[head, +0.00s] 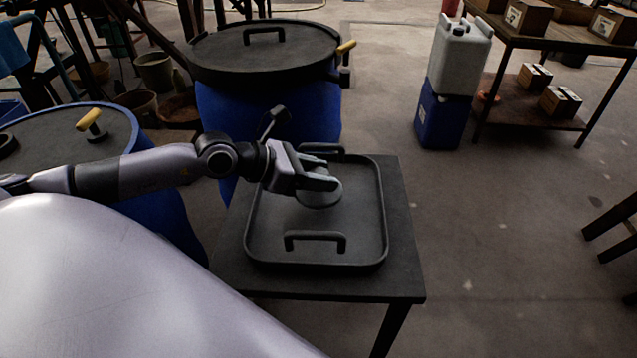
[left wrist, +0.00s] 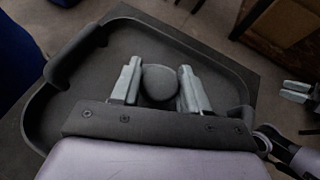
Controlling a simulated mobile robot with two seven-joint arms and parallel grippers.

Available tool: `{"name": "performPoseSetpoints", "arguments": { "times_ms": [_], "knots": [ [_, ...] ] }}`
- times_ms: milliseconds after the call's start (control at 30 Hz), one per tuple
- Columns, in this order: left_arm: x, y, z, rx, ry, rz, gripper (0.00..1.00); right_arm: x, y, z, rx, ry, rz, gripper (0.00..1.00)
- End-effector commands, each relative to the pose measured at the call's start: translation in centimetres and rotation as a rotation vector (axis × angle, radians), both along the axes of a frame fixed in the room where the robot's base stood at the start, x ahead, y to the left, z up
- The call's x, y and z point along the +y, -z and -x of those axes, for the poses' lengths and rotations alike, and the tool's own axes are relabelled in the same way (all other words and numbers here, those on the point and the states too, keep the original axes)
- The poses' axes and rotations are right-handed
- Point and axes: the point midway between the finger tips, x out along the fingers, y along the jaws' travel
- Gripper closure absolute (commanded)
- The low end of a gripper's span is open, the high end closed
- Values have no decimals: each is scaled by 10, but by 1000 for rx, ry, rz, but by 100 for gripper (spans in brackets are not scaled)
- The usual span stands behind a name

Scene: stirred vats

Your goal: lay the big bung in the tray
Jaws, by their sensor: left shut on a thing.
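The big bung (head: 320,197) is a dark grey round piece, largely covered by my left gripper (head: 318,182) in the head view. My left gripper is shut on it. In the left wrist view, the rounded top of the bung (left wrist: 160,84) shows between the two pale fingers. The black tray (head: 262,256) has raised rims and two handles. The bung is within the tray's outline; I cannot tell whether it touches the floor. My right gripper (left wrist: 295,90) shows small at the right edge of the left wrist view, away from the tray, its fingers apart and empty.
The tray sits on a small dark table (head: 405,255). A lidded blue vat (head: 270,110) stands behind it, another vat (head: 60,135) at left. A white canister (head: 460,55) on a blue one (head: 442,118) and a bench (head: 545,40) stand back right. Open floor lies right.

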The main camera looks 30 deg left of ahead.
Motion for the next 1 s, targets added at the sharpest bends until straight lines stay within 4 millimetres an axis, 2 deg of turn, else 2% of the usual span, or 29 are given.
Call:
{"name": "performPoseSetpoints", "arguments": {
  "times_ms": [33, 133, 567, 600, 667, 1000],
  "knots": [
    [0, 10, 0, 2, -1, 2, 86, 0, 4, 1, 1, 0, 0, 53],
    [0, 20, -1, -1, -1, 1, 86, 0, 5, 1, 2, 1, 0, 53],
    [0, 26, 0, -2, -1, 1, 86, 0, 8, 1, 2, 1, 0, 53],
    [0, 25, 0, -1, -1, 0, 46, 0, 7, 1, 2, 1, 0, 53],
    [0, 25, 0, -1, -1, 0, 30, 0, 7, 1, 2, 1, 0, 53],
    [0, 22, 0, -2, 0, -1, 30, 0, 5, 0, 1, 1, 0, 53]
  ]
}}
